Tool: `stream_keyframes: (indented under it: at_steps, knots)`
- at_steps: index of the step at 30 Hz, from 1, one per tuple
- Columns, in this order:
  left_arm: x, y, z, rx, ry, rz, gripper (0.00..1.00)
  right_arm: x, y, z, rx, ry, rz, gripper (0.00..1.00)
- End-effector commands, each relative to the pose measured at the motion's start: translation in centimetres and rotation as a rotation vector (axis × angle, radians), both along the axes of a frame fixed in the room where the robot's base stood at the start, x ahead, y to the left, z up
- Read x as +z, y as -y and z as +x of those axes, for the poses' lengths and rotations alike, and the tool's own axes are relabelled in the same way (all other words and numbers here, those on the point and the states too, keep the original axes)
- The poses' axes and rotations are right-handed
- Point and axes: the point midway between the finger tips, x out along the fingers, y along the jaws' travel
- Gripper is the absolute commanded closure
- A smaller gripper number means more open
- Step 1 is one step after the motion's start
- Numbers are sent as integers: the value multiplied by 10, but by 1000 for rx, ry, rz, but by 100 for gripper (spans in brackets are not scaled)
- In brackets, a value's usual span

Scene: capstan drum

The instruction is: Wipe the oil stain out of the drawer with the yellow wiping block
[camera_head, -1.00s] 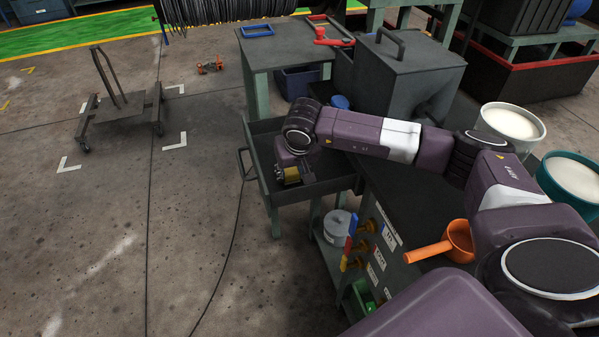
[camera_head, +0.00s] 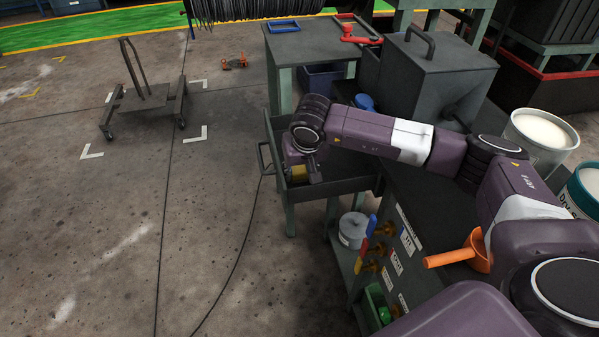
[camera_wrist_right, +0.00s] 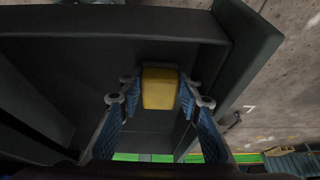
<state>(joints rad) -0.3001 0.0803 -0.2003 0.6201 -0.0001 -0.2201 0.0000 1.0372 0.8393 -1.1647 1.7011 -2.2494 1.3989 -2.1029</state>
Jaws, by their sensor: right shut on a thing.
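The drawer (camera_head: 340,186) is a dark grey open tray pulled out from the workbench, with its handle on the left side. My right gripper (camera_wrist_right: 160,97) is inside the drawer, pointing down, with its blue fingers shut on the yellow wiping block (camera_wrist_right: 160,88). The yellow block also shows in the head view (camera_head: 299,173), low in the drawer near its front wall. I cannot tell whether it touches the drawer floor. I cannot make out the oil stain; my arm and gripper cover part of the drawer floor. My left gripper is not in view.
Close by are a grey hopper box (camera_head: 440,75), an orange scoop (camera_head: 462,254), a white-filled bucket (camera_head: 540,135) and valves with coloured handles (camera_head: 372,228). A wheeled cart (camera_head: 145,100) stands at the left. The floor left of the drawer is mostly clear.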

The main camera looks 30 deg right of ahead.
Motion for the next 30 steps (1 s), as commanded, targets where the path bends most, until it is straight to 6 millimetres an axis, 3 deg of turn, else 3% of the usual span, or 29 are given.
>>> stream_keyframes:
  at_steps: [6,30]
  knots:
    - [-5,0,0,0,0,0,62,-2,22,-5,-5,-2,-4,87]
    - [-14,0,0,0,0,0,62,-1,64,-15,-5,-2,-5,87]
